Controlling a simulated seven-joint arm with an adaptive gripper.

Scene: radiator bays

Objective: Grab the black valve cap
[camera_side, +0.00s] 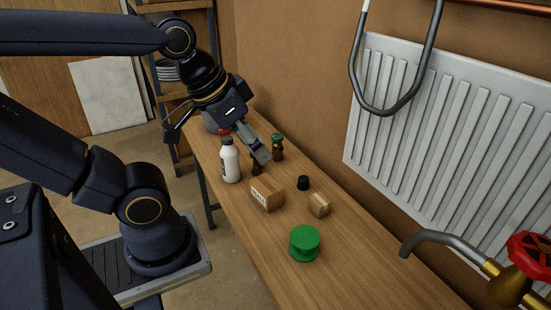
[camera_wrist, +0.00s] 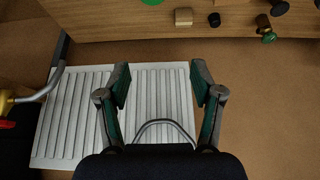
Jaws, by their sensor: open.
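The black valve cap (camera_side: 303,183) stands on the wooden bench in the side view, beside a small cardboard box. It also shows near the top edge of the wrist view, as a small dark cylinder (camera_wrist: 214,19). My gripper (camera_side: 219,139) is above the far part of the bench, to the left of the cap and apart from it. In the wrist view my gripper (camera_wrist: 160,77) has its two fingers spread wide with nothing between them. The cap lies beyond the fingertips, towards the upper right.
A radiator (camera_side: 440,125), grey hose (camera_side: 428,55) and red-wheeled tap (camera_side: 520,270) border the right side.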

